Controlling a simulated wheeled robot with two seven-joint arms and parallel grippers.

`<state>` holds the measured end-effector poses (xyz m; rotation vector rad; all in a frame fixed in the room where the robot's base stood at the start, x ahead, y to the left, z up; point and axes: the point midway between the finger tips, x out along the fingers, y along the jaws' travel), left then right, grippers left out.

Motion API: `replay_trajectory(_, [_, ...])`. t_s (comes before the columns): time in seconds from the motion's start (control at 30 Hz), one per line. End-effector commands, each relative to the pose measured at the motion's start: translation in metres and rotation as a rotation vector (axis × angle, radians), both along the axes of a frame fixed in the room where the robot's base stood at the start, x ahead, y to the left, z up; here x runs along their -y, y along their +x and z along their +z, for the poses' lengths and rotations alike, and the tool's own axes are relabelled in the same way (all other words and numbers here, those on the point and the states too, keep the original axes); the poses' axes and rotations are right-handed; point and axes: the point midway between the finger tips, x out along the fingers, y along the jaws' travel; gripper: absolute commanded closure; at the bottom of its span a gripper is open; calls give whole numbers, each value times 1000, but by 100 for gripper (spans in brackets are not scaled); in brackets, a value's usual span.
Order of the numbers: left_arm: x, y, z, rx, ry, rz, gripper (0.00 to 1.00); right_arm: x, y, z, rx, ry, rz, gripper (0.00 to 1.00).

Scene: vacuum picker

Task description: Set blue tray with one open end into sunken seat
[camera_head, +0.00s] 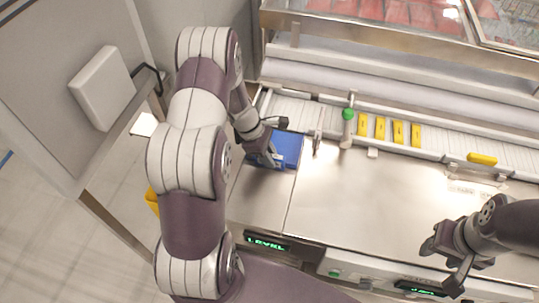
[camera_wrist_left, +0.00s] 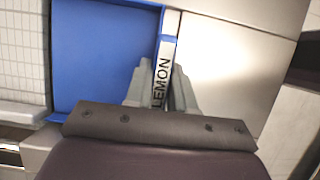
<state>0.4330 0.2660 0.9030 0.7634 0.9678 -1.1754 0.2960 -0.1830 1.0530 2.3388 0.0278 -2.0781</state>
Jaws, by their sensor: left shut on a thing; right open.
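The blue tray (camera_head: 289,146) is on the left part of the steel worktop in the head view, beside the conveyor. My left gripper (camera_head: 272,158) is shut on the tray's near wall. In the left wrist view the left gripper's fingers (camera_wrist_left: 160,88) close on the wall that bears a white label reading LEMON (camera_wrist_left: 163,70). The tray's blue floor (camera_wrist_left: 95,60) looks empty there. My right gripper (camera_head: 446,262) is open and empty over the front right of the worktop. I cannot make out the sunken seat; the tray and arm may hide it.
A conveyor (camera_head: 300,108) runs along the back with several yellow pieces (camera_head: 397,132) on it. A post with a green knob (camera_head: 348,114) stands at its near edge. The middle of the steel worktop (camera_head: 350,210) is clear. A display reading LEVEL (camera_head: 266,243) is on the front.

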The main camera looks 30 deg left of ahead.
Motion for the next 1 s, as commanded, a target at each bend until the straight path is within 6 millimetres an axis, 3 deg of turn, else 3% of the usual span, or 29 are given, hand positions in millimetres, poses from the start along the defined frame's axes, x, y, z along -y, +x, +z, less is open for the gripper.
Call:
replay_trajectory(0.2, [0, 0, -3, 0, 0, 0, 100, 0, 0, -2, 0, 0, 0, 51])
replay_trajectory(0.23, [0, 0, -3, 0, 0, 0, 67, 0, 0, -2, 0, 0, 0, 51])
replay_trajectory(0.3, [0, 0, -3, 0, 0, 0, 47, 0, 0, -2, 0, 0, 0, 51])
replay_trajectory(0.67, [-3, 0, 5, 1, 0, 2, 47, 0, 0, -2, 0, 0, 0, 51])
replay_trajectory(1.0, [-38, -8, 82, 4, 2, 3, 47, 0, 0, -8, 0, 0, 0, 51])
